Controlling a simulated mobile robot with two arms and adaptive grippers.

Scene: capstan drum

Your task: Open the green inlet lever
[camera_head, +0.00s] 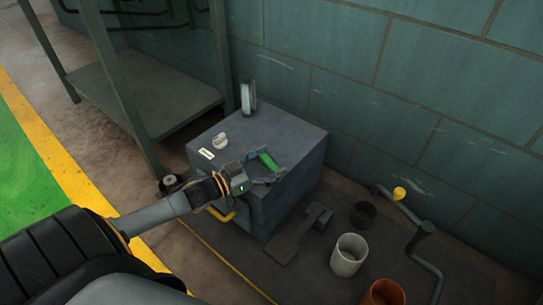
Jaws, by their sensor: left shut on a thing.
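The green inlet lever (267,159) is a short green bar on top of a dark grey box (293,131), near the box's right side. My left gripper (272,164) reaches in from the left over the box top and is shut on the green lever, with its fingers around the bar. The fingers and wrist hide part of the lever's mount and of the box's near edge. My right gripper is not in view.
A shelf (150,95) stands left.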

